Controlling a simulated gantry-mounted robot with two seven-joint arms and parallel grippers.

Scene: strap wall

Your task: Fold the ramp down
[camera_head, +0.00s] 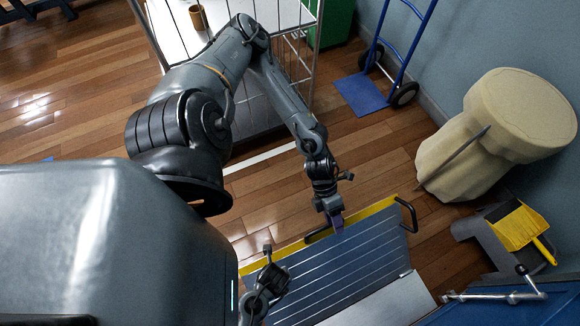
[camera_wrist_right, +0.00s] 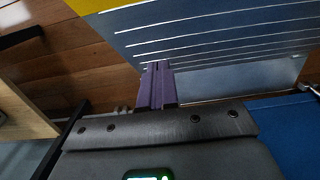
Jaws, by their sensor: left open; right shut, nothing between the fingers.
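The ramp (camera_head: 345,268) is a grey ribbed panel with a yellow edge strip and black handles, at the lower middle of the head view. It slants from the floor side toward a pale plate (camera_head: 385,303); I cannot tell its exact tilt.
A wire cage cart (camera_head: 300,60) stands at the back. A blue hand truck (camera_head: 365,92), a beige wrapped bundle (camera_head: 500,130) and a yellow dustpan (camera_head: 520,228) are on the right. A blue panel with a metal bar (camera_head: 490,296) is at lower right. Wooden floor shows between.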

